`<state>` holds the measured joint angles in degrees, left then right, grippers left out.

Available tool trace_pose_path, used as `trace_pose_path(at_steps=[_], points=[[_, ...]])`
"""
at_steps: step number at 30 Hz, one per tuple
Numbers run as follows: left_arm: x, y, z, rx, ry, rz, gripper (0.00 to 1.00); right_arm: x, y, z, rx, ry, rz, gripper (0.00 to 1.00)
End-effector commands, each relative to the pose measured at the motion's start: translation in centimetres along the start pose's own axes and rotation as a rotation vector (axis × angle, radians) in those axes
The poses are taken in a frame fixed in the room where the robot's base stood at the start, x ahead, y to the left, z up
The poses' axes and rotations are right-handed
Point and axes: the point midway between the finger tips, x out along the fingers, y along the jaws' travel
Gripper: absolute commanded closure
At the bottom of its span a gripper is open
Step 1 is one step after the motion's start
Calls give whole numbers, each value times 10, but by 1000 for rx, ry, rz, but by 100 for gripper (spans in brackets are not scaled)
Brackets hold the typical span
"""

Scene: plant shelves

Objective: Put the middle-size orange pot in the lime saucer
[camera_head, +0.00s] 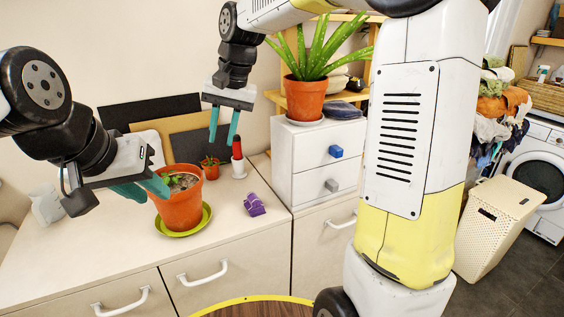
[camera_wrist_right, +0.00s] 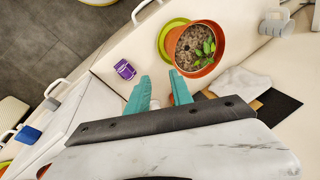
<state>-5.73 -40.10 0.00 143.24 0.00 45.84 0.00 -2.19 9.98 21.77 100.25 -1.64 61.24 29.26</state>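The middle-size orange pot (camera_head: 182,211) holds a small green plant in soil and stands upright in the lime saucer (camera_head: 206,217). In the right wrist view the pot (camera_wrist_right: 219,54) and the saucer's rim (camera_wrist_right: 164,42) show from above, the rim showing mostly to the pot's left. My left gripper (camera_head: 150,190) appears open, its teal fingers overlapping the pot's left edge in the head view. I see no finger closed on the pot. My right gripper (camera_head: 224,125) is open and empty, above the counter behind the pot; its fingers (camera_wrist_right: 160,92) are apart in its wrist view.
A small orange pot (camera_head: 210,170) and a red-topped white item (camera_head: 238,163) stand behind. A purple object (camera_head: 254,205) lies to the right. A large orange aloe pot (camera_head: 306,101) stands on the white drawers (camera_head: 312,150). Boards lean at the wall. The counter's front is clear.

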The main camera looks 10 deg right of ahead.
Motion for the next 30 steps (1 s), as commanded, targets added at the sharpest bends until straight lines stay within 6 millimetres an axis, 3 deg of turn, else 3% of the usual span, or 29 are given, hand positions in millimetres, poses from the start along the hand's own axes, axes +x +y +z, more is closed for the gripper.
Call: trace_pose_path(at_steps=[1,6,10,15,21,30], points=[[0,0,0,0,0,0,71,-16,16,14,-20,45,16,73],[0,0,0,0,0,0,71,-50,75,63,-92,178,55,73],[0,0,0,0,0,0,71,-64,117,106,-138,269,65,73],[0,0,0,0,0,0,71,-63,155,152,-183,359,57,73],[0,0,0,0,0,0,71,-57,171,175,-210,404,46,73],[0,0,0,0,0,0,71,-56,172,177,-213,407,45,73]])
